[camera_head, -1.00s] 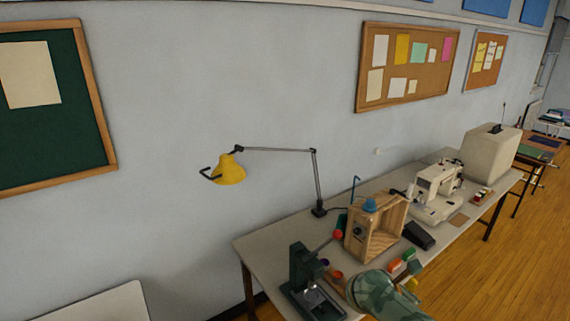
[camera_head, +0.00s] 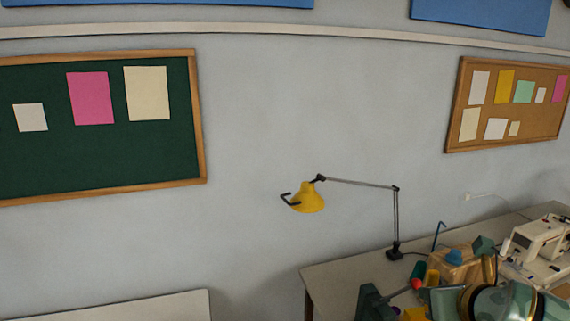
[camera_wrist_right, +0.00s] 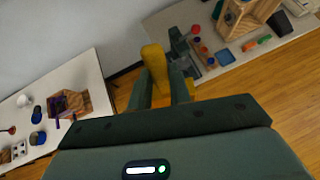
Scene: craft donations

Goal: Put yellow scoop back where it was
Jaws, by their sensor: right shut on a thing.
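The yellow scoop (camera_wrist_right: 153,62) is in my right gripper (camera_wrist_right: 160,85) in the right wrist view. Both fingers are shut on it, and its rounded yellow end sticks out beyond the fingertips. It is held up above the floor, in the gap between two tables. In the head view my right arm fills the lower right corner, and I cannot clearly tell the scoop there. My left gripper is in neither view.
A white table (camera_wrist_right: 84,75) at left in the wrist view bears a wooden hexagonal tray (camera_wrist_right: 83,103) and several small items. The workbench (camera_head: 345,275) bears a yellow lamp (camera_head: 308,200), a sewing machine (camera_head: 540,240) and a wooden crate (camera_wrist_right: 236,22). Bare floor (camera_wrist_right: 240,78) lies between.

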